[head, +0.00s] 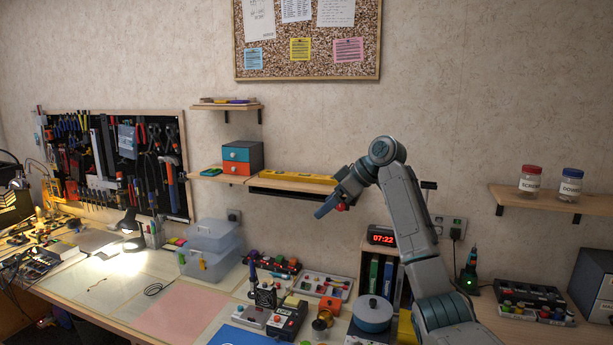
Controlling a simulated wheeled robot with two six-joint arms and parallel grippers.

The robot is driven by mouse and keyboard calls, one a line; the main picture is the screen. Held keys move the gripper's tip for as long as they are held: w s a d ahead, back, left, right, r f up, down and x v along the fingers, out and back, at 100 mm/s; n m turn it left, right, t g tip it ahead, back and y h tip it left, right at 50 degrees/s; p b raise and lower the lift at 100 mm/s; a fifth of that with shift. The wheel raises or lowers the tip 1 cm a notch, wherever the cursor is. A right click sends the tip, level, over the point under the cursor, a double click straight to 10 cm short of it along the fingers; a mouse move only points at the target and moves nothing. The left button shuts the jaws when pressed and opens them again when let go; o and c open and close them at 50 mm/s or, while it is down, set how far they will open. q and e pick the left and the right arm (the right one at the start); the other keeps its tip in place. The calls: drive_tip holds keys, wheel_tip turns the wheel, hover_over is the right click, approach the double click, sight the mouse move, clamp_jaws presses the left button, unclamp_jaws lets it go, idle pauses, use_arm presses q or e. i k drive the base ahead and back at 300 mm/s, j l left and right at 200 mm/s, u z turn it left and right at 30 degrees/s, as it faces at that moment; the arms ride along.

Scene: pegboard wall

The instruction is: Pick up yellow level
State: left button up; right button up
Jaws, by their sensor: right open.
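The yellow level (297,177) is a long yellow bar lying flat along a wall shelf (266,182) in the middle of the head view. My right gripper (322,211) reaches in from the right, pointing left and down, beside the right end of the shelf and slightly below the level. It is open, and I see nothing held in it. My right wrist is close to the level's right end in the picture; I cannot tell the gap in depth. My left gripper is not in view.
A blue and orange drawer box (242,157) stands left of the level. A small shelf (225,105) hangs above. Below, the workbench is crowded with a clock (381,236), a blue pot (372,314) and clear bins (210,250). The wall above the level is free up to the corkboard (307,73).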

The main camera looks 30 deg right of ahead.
sight(273, 174)
drive_tip(key=i+l, duration=1.2)
drive_tip(key=i, duration=0.1)
